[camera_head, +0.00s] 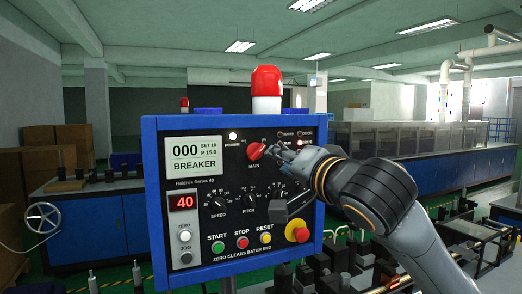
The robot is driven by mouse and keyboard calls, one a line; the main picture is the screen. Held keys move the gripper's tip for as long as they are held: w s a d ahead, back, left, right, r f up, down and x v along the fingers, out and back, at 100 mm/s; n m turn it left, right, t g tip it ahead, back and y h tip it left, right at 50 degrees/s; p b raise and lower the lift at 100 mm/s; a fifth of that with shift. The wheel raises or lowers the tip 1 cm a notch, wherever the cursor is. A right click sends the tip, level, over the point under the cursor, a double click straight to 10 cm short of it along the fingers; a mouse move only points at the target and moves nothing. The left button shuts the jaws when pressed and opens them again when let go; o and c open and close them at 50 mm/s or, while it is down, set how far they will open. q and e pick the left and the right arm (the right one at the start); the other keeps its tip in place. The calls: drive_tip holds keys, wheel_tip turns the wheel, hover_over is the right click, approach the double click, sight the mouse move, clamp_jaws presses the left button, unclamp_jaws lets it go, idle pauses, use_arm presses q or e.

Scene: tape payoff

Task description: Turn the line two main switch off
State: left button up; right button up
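The red main switch (256,152) sits on the black face of a blue-framed control panel (150,200), above the label MAIN. Its knob looks tilted. My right gripper (272,149) is at the right side of the knob, its fingertips at or very near it. Whether the fingers are closed on the knob is too small to tell. My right arm comes in from the lower right and covers part of the panel's right side. The screen (193,160) reads 000 and BREAKER. The white POWER lamp (233,137) looks lit. My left gripper is not in view.
Below the switch are SPEED and PITCH dials, green START (218,247), red STOP (242,242) and RESET buttons, and a red emergency knob (299,232). A red beacon (266,84) stands on top. Machine parts lie at the lower right; boxes (58,142) stand behind left.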

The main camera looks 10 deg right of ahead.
sight(259, 152)
drive_tip(key=w+p, duration=0.1)
drive_tip(key=w, duration=0.2)
drive_tip(key=w+a+p, duration=0.1)
drive_tip(key=w, duration=0.2)
drive_tip(key=w+p, duration=0.1)
drive_tip(key=w, duration=0.2)
drive_tip(key=shift+w+a+r, duration=0.1)
drive_tip(key=shift+w+a, duration=0.1)
drive_tip(key=shift+a, duration=0.2)
drive_tip(key=shift+w+a, duration=0.15)
drive_tip(key=shift+w, duration=0.3)
clamp_jaws()
